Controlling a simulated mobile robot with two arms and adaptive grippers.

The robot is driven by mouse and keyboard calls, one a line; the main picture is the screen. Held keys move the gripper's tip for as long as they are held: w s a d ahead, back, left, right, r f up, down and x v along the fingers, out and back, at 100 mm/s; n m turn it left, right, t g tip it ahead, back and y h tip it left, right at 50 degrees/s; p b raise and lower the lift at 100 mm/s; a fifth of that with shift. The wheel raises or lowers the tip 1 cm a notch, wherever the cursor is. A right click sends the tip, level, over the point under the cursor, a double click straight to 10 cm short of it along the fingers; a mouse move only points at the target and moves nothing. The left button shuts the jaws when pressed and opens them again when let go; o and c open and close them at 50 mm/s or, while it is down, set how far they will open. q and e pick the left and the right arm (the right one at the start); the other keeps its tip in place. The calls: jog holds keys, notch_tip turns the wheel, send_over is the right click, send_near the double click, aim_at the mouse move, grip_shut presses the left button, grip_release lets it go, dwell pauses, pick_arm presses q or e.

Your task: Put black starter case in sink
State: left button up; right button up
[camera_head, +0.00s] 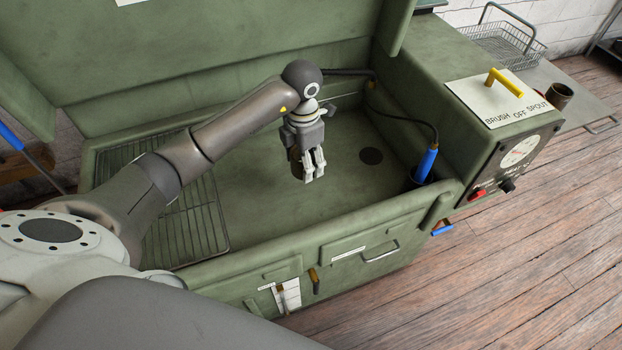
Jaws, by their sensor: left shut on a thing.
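The sink is a green basin (262,208) with a raised lid behind it. My left arm reaches in from the left, and my left gripper (314,176) points down over the middle of the basin. It is shut on a dark, brownish rounded part, the black starter case (296,168), which shows only partly beside the fingers. The rest of it is hidden behind the gripper. I cannot tell whether it touches the basin floor. My right gripper is not in view.
A wire rack (204,215) lies in the basin's left part. A blue-handled brush (426,163) on a black hose stands at the right wall. A control box with a yellow lever (507,84) is at right. The basin floor looks clear.

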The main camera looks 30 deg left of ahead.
pick_arm(q)
send_over(305, 192)
notch_tip(305, 192, down, 4)
jog(key=shift+w+f+p, duration=0.1)
jog(key=shift+f+p, duration=0.05)
jog(key=shift+p, duration=0.2)
jog(key=shift+f, duration=2.35)
jog(key=shift+f, duration=0.1)
jog(key=shift+f, duration=0.1)
jog(key=o, duration=1.6)
